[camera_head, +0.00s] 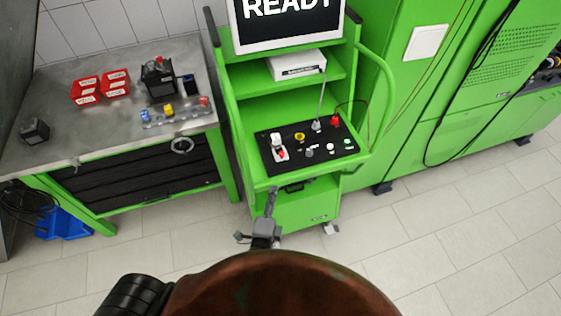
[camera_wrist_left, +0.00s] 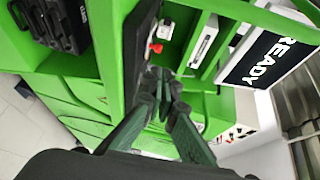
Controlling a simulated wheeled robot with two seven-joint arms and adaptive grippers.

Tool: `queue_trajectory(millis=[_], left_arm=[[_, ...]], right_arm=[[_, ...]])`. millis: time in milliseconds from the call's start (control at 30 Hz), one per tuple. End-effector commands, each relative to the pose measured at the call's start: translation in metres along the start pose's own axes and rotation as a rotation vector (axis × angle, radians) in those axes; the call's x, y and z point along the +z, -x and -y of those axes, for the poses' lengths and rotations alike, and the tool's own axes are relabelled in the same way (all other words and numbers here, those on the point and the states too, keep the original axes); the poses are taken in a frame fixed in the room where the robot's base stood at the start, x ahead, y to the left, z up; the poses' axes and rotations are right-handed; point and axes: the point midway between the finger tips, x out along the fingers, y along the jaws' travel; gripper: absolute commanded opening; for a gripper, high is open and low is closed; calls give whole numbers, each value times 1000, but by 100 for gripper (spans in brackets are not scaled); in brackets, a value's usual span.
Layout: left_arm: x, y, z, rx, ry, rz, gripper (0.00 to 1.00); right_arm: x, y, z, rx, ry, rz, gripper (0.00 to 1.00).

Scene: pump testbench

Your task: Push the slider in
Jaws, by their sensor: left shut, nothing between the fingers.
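The black control panel (camera_head: 290,157) sits on the green console. It carries a white-and-red control (camera_head: 278,146), a yellow knob (camera_head: 299,136), a tall thin lever (camera_head: 320,105), a red button (camera_head: 335,121) and small white buttons. I cannot tell for sure which part is the slider. My left gripper (camera_head: 272,192) is in front of the console, at its front edge below the panel. In the left wrist view, its fingers (camera_wrist_left: 170,88) are shut and empty, pointing toward the console, with the panel's red-and-white control (camera_wrist_left: 155,47) beyond them. My right gripper is not in view.
A screen reading READY (camera_head: 288,22) tops the console, above a white box (camera_head: 297,65). A metal workbench (camera_head: 85,143) with red bins (camera_head: 85,91) stands left. Green cabinets (camera_head: 455,100) stand right. The tiled floor (camera_head: 455,215) is clear at the front right.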

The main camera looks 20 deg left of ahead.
Motion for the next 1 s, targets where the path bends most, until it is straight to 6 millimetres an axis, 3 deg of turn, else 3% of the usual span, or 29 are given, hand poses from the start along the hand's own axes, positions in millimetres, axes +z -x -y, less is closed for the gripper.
queue_trajectory(millis=[367,1000], left_arm=[[0,-11,0,0,1,-1,0],[0,-126,0,2,2,-1,0]], right_arm=[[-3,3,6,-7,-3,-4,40],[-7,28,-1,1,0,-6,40]])
